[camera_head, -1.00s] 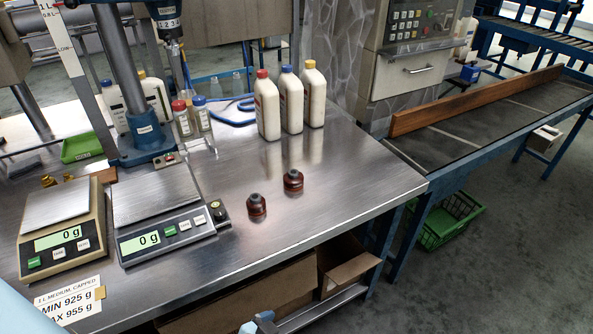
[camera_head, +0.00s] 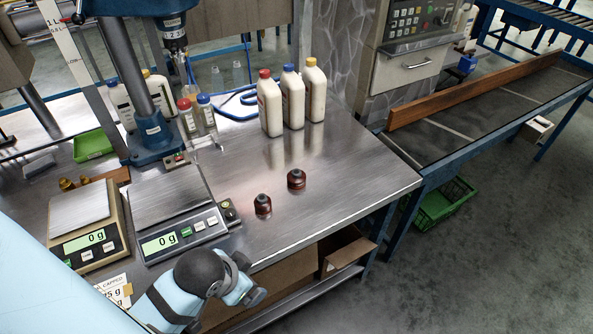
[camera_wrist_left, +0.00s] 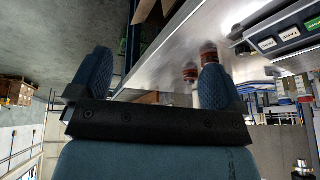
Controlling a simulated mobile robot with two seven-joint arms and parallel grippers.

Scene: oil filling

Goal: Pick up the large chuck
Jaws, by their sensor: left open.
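Two dark red-brown, black-topped chucks stand upright on the steel table (camera_head: 340,180). The nearer chuck (camera_head: 263,206) is left of and in front of the farther chuck (camera_head: 296,180). They look nearly the same size, so I cannot tell which is the large one. My left gripper (camera_head: 250,280) is at the table's front edge, short of both chucks, open and empty. In the left wrist view its two blue padded fingers (camera_wrist_left: 155,65) are apart. Both chucks show near the right finger there, one at the top (camera_wrist_left: 208,50) and one lower (camera_wrist_left: 190,74). My right gripper is not in view.
Two scales (camera_head: 180,238) (camera_head: 85,248) stand left of the chucks. Three white bottles (camera_head: 292,100) stand behind them. A drill-press-like column (camera_head: 150,130) is at the back left. The table right of the chucks is clear.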

